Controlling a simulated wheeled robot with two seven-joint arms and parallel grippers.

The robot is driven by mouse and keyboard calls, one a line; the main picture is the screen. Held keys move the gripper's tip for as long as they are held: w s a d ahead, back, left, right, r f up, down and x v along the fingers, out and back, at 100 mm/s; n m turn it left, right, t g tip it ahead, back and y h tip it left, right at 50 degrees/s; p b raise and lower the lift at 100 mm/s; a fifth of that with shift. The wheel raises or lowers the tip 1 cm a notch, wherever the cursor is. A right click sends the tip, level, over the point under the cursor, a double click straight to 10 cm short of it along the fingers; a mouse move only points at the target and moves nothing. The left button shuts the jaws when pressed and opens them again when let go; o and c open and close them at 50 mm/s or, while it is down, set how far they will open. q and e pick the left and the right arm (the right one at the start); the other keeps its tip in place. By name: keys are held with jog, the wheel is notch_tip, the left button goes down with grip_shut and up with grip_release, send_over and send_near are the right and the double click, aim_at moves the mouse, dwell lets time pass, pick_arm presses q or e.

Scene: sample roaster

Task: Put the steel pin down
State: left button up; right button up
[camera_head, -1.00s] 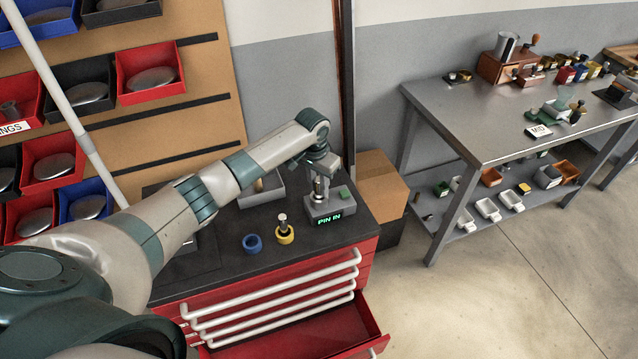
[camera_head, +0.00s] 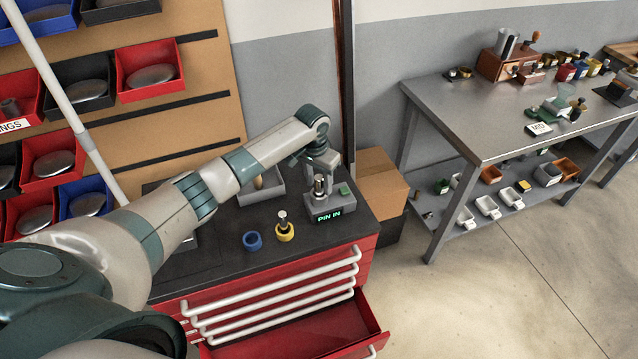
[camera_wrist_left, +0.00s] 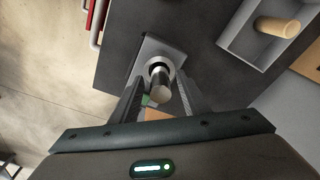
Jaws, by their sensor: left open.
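The steel pin (camera_head: 319,185) stands upright in the socket of a small grey block (camera_head: 322,210) whose green display reads "PIN IN". My left gripper (camera_head: 320,170) is open just above and behind the pin. In the left wrist view the pin (camera_wrist_left: 159,92) shows between the two spread fingers of the left gripper (camera_wrist_left: 161,80), with a gap on each side. A round collar surrounds the pin's foot. My right gripper is not in view.
On the dark cabinet top (camera_head: 215,262) stand a blue ring (camera_head: 252,241), a yellow ring with a pin (camera_head: 284,232) and a grey tray (camera_head: 270,194). A red drawer (camera_head: 330,325) is open below. A cardboard box (camera_head: 382,180) stands right of the cabinet.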

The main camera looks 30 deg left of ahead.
pick_arm(q)
notch_tip(320, 180, up, 12)
jog(key=s+b, duration=0.1)
jog(key=b, duration=0.1)
jog(key=shift+s+f, duration=0.2)
dwell(0.4)
grip_shut()
dwell(0.8)
dwell(0.7)
